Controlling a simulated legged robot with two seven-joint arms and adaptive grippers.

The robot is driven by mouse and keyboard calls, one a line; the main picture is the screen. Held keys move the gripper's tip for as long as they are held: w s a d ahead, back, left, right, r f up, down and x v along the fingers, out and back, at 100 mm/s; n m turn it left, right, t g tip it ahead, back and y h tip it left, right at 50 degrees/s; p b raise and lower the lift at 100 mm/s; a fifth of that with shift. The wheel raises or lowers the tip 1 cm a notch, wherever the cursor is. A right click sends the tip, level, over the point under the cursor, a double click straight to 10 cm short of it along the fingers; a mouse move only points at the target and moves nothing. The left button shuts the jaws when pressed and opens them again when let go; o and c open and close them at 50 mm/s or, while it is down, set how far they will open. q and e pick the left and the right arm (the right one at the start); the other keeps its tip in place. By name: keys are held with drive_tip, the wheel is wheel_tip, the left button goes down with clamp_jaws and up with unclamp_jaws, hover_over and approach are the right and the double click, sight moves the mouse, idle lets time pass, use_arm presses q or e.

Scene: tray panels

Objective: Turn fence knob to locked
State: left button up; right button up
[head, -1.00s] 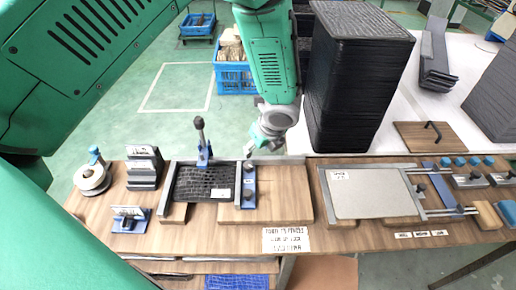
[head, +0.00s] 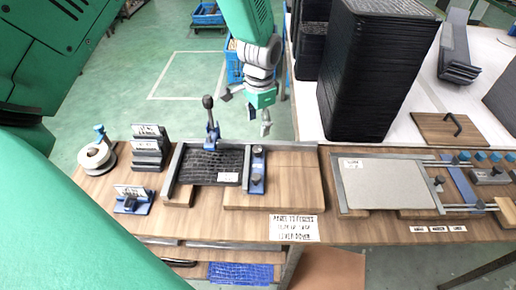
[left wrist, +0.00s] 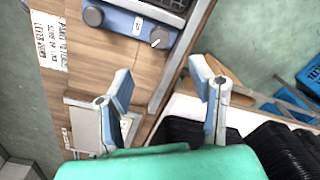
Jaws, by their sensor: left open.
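The blue fence bar (head: 258,172) lies front to back across the left wooden board, at the right end of a dark textured panel (head: 212,165). It carries a far knob (head: 257,151) and a near knob (head: 256,188). In the left wrist view the fence (left wrist: 125,8) is at the top, with a round grey knob (left wrist: 160,38) and another knob (left wrist: 93,16). I cannot tell their locked or unlocked settings. My left gripper (head: 247,112) is open and empty, beyond the bench's back edge and apart from the fence. Its spread fingers (left wrist: 162,88) show below the knobs in the wrist view.
A toggle clamp (head: 211,125) stands upright behind the dark panel. A printed sign (head: 294,228) is on the front edge. A tall black stack (head: 370,80) stands right of my left arm. A grey panel fixture (head: 388,188) fills the bench's right side.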

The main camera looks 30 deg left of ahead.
sight(258, 149)
use_arm(q)
drive_tip(key=f, duration=1.1)
drive_tip(key=shift+a+f, duration=0.1)
drive_tip(key=shift+a, duration=0.1)
drive_tip(key=c, duration=1.1)
